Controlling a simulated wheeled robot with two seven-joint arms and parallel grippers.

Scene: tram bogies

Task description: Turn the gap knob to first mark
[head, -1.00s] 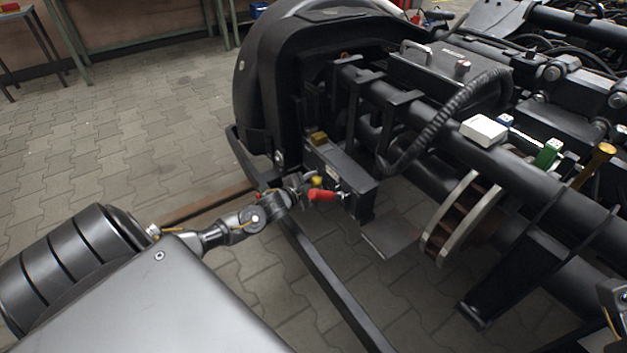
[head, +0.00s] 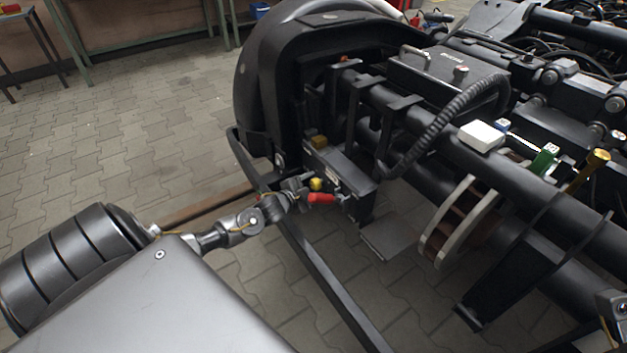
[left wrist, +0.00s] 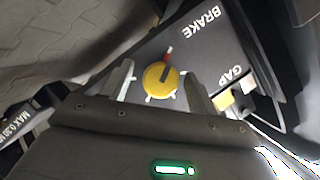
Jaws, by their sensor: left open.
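The gap knob (left wrist: 160,80) is a round yellow knob with a dark pointer line, on a dark panel lettered GAP and BRAKE in the left wrist view. A red mark (left wrist: 168,53) and several white marks surround it. The pointer slants toward the upper right, just right of the red mark. My left gripper (left wrist: 160,88) is open, with one finger on each side of the knob; I cannot tell whether they touch it. In the head view my left gripper (head: 303,186) is at the yellow knob (head: 316,184) on the bogie's dark box.
A red handle (head: 321,198) sits just below the knob. A yellow block (left wrist: 237,98) is beside the GAP lettering. A black bar (head: 330,285) runs below my left arm. A ribbed hose (head: 445,120) and a brake disc (head: 455,220) lie to the right. Paved floor is open at left.

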